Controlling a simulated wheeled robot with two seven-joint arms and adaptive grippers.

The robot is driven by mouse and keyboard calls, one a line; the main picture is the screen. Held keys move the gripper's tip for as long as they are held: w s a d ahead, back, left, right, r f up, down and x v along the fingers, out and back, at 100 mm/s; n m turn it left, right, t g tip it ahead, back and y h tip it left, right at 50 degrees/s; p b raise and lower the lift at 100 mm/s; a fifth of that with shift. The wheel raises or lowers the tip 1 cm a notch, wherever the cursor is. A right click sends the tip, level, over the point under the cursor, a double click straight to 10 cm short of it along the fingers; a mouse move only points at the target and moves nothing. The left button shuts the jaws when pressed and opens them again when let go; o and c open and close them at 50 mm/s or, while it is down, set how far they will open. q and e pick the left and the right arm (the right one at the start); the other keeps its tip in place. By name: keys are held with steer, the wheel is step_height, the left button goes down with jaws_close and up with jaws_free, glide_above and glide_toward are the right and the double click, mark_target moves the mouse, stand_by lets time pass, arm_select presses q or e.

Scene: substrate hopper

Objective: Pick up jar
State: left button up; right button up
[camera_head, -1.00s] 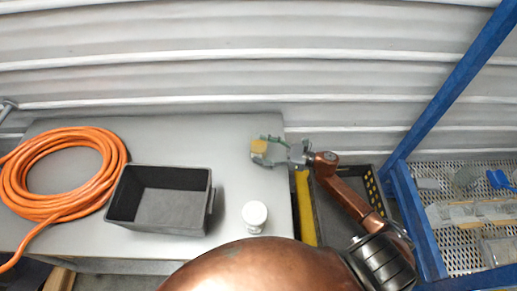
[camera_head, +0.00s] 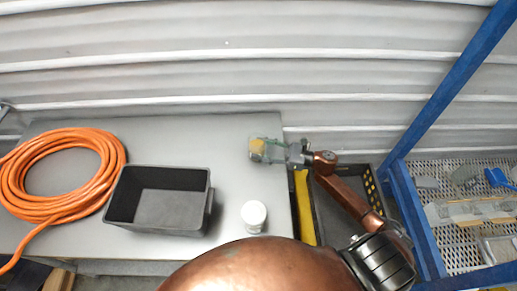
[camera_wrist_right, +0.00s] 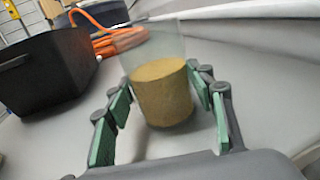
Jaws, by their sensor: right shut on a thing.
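A clear jar (camera_wrist_right: 160,85) with a tan, grainy filling stands upright between the green-padded fingers of my right gripper (camera_wrist_right: 162,118) in the right wrist view. In the head view my right gripper (camera_head: 272,151) is shut around the jar (camera_head: 257,147) at the table's back right corner. The jar's tan filling shows there at the fingertips. Whether its base touches the table is hard to tell. My left gripper is not in view.
The grey table (camera_head: 235,135) also holds a black bin (camera_head: 207,215), a white-lidded container (camera_head: 254,216) and an orange coiled hose (camera_head: 115,165). A blue-framed mesh rack (camera_head: 409,215) stands at the right. The corrugated wall is close behind.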

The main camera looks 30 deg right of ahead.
steer(key=shift+r, duration=0.15)
steer(key=shift+r, duration=0.6)
steer(key=s+a+r, duration=0.9)
steer(key=s+r, duration=0.1)
steer(key=r, duration=0.1)
steer(key=shift+a+r, duration=0.35)
steer(key=shift+a, duration=0.05)
